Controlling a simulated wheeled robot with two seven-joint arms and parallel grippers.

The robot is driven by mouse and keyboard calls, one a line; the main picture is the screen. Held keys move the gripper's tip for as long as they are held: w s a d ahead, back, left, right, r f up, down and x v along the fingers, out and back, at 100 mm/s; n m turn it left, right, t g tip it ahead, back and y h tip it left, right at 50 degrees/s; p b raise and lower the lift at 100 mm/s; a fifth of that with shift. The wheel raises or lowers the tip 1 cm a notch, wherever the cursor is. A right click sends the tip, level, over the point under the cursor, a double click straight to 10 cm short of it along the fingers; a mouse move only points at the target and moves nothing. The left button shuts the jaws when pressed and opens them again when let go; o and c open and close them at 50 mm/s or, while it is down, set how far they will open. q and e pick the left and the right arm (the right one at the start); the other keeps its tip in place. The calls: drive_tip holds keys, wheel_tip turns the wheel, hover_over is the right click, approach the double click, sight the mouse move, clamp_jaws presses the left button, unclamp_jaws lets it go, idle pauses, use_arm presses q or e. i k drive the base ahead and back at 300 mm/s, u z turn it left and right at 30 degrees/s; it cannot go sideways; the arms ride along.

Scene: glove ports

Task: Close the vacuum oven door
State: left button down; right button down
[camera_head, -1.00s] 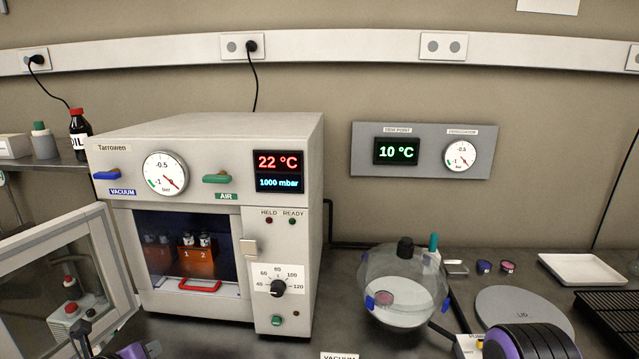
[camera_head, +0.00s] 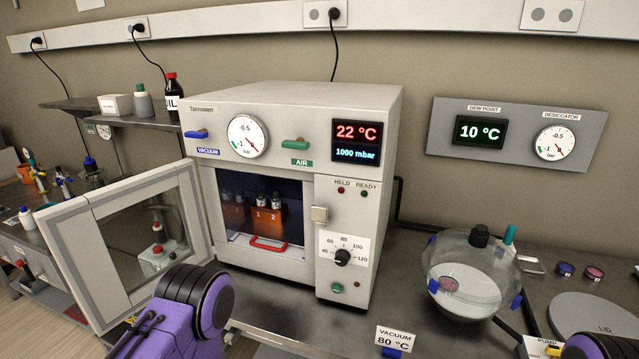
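The vacuum oven (camera_head: 286,112) stands on the bench, its display reading 22 °C and 1000 mbar. Its glass door (camera_head: 130,240) is swung wide open to the left, hinged at the oven's left front edge. Inside the dark chamber (camera_head: 235,185) is an orange rack (camera_head: 267,219) holding small vials marked 1 and 2, with a red handle in front. A latch (camera_head: 319,214) sits on the oven front right of the opening. My purple and black left arm shows at the bottom, in front of the door's lower right corner. Neither gripper's fingertips can be seen.
A glass desiccator (camera_head: 470,275) stands right of the oven, with a grey lid (camera_head: 598,318) lying beside it. A "VACUUM 80 °C" card (camera_head: 395,339) stands at the bench's front edge. A shelf (camera_head: 125,118) with bottles is behind the door.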

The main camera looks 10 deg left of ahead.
sight(70, 229)
drive_tip(key=u, duration=3.05)
drive_tip(key=i, duration=3.25)
drive_tip(key=z, duration=4.2)
drive_tip(key=i, duration=0.95)
drive_tip(key=z, duration=0.05)
